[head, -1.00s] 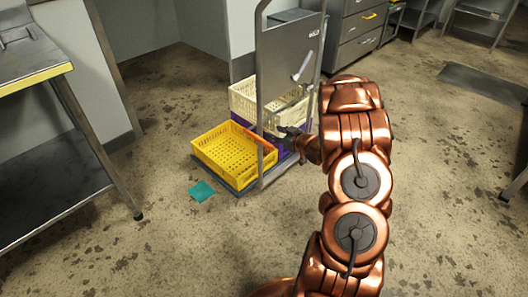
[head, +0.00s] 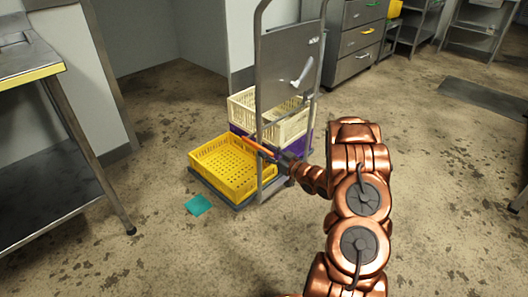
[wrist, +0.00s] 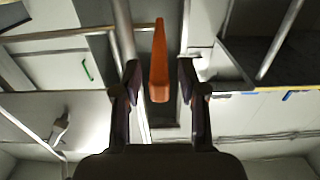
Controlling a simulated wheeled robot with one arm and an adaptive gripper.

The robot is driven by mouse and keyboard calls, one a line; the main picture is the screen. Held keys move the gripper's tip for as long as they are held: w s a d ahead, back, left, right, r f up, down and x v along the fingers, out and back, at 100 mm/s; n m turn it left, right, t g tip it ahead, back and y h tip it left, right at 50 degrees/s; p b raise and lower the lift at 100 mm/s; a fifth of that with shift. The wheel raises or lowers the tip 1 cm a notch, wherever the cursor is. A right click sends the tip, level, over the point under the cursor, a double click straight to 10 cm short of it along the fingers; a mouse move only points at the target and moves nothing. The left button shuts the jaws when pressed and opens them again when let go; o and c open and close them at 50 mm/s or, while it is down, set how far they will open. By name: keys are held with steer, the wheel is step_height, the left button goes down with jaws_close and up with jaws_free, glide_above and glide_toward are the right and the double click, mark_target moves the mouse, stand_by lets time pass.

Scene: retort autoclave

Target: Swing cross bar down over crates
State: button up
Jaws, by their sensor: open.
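An orange bar (head: 262,147), which looks like the cross bar or its grip, shows beside the front upright of the cart (head: 260,103). In the wrist view the orange bar (wrist: 159,60) points away between my two fingers, with a gap visible on each side. My gripper (head: 284,158) is open at the cart's near side; its dark fingers also show in the wrist view (wrist: 160,78). A yellow crate (head: 230,172) sits on the cart's low deck. Behind it a cream crate (head: 243,108) sits on a purple crate (head: 304,140), partly hidden by the cart's panel.
A grey panel with a pale handle (head: 302,72) stands between the cart's uprights. A teal sheet (head: 198,205) lies on the floor before the cart. A steel table (head: 60,130) stands at left, drawers (head: 358,45) behind. The floor at right is mostly clear.

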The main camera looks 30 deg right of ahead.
steer(key=shift+x, duration=1.25)
jaws_close()
